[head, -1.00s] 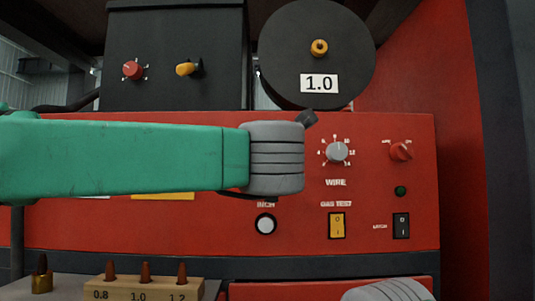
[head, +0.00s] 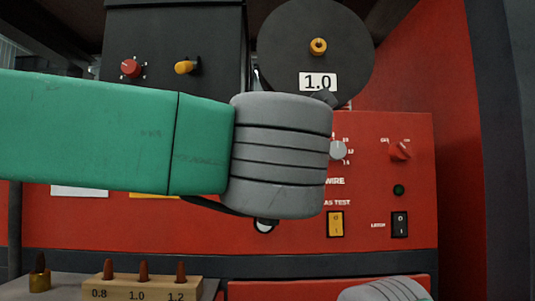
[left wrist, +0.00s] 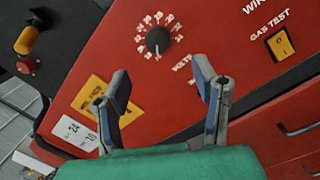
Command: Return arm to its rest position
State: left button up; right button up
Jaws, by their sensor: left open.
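My left arm (head: 110,140) crosses the head view from the left as a green link ending in a grey ribbed joint (head: 280,155). It is in front of the red machine panel (head: 385,225) and covers part of it. The left gripper's fingers are hidden in the head view. In the left wrist view my left gripper (left wrist: 161,74) is open, with its two fingers spread apart and nothing between them. It faces the red panel, below a black knob (left wrist: 158,40) with a white scale. My right gripper is not in view.
A black spool (head: 318,50) marked 1.0 and a black box (head: 175,40) stand above the panel. A wooden block (head: 150,291) with several tips sits at lower left, beside a brass piece (head: 39,280). The wrist view shows a yellow switch (left wrist: 280,45) and drawer handles at right.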

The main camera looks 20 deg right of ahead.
pick_arm(q)
jog(key=shift+v, duration=1)
